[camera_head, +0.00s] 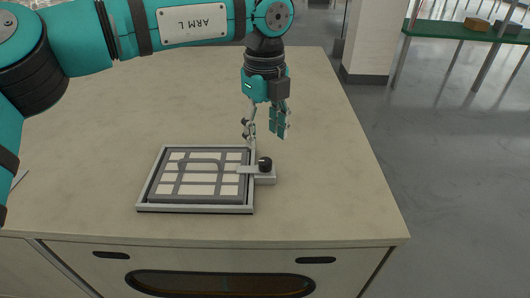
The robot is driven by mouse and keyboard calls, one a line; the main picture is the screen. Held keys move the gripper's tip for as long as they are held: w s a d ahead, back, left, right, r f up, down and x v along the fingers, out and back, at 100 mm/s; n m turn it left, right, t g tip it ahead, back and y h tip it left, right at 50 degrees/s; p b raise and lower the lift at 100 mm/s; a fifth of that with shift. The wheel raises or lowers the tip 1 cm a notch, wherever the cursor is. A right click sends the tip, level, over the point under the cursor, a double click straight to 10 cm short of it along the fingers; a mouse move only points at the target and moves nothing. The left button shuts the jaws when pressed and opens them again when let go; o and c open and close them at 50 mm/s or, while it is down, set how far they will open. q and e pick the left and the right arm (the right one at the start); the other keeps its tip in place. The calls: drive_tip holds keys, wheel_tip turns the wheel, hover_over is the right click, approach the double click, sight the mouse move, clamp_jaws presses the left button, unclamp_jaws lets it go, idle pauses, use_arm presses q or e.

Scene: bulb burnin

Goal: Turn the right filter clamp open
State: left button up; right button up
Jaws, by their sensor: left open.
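The filter (195,185) is a flat panel with pale cells behind a grey grid, set in a light grey frame (142,208) on the table. The right filter clamp (265,164) is a black round knob on a small grey block at the frame's right side. A light bar reaches from it leftward over the frame's edge. My left gripper (265,137) points down just above and behind the clamp. Its fingers are apart and hold nothing. I cannot tell whether a finger touches the clamp. My right gripper is not in view.
The beige table (330,190) is clear around the frame, with its right edge beyond the clamp. The table front has dark slots and a wide dark opening (220,284). A green shelf (463,32) with small boxes stands at the back right.

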sight(265, 161)
use_arm(q)
wheel_tip(265, 161, down, 3)
drive_tip(key=shift+f+p, duration=0.2)
drive_tip(key=shift+p, duration=0.4)
wheel_tip(265, 161, down, 3)
drive_tip(key=shift+f+p, duration=0.2)
drive_tip(key=shift+p, duration=0.35)
drive_tip(key=shift+f, duration=0.4)
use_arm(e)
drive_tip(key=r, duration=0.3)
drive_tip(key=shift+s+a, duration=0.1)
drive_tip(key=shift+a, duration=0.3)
use_arm(q)
drive_tip(key=shift+c, duration=0.4)
clamp_jaws()
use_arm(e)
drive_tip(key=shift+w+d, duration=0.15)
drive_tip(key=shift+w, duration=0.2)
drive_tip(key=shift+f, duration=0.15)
